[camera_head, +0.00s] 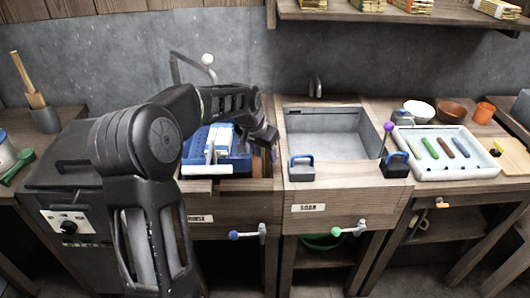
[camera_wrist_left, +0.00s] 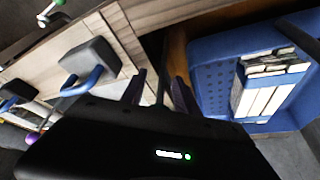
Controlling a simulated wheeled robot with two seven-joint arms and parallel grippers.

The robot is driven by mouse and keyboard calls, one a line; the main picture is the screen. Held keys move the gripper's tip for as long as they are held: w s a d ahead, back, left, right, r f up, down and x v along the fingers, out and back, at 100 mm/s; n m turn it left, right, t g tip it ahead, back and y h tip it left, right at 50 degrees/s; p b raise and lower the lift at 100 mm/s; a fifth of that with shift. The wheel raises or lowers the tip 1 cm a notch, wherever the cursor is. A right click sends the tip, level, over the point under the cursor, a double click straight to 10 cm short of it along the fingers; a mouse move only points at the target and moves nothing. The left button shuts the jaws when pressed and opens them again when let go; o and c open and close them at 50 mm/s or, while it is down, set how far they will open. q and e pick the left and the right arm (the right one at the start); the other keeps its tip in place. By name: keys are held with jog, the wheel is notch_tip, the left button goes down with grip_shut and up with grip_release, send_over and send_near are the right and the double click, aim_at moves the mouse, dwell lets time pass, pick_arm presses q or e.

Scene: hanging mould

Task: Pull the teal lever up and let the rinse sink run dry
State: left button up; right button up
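The rinse sink front (camera_head: 240,225) carries a RINSE plate and a blue-knobbed lever (camera_head: 247,233). The sink front beside it, marked SOAK, has a green-knobbed lever (camera_head: 350,230), also at the top left in the wrist view (camera_wrist_left: 53,8). I cannot tell which knob counts as teal. A blue perforated basket (camera_head: 240,164) with white blocks sits at the rinse sink; it shows at right in the wrist view (camera_wrist_left: 212,78). My left gripper (camera_head: 270,148) is above the basket's right side, fingers apart and empty in the wrist view (camera_wrist_left: 158,90). My right gripper is out of view.
The grey soak basin (camera_head: 325,133) looks empty. A purple-knobbed rod (camera_head: 388,127) rises nearby. A white tray (camera_head: 450,170) with coloured bars is at right. My left arm hides part of the rinse sink.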

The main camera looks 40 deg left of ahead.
pick_arm(q)
grip_shut()
dwell(1.2)
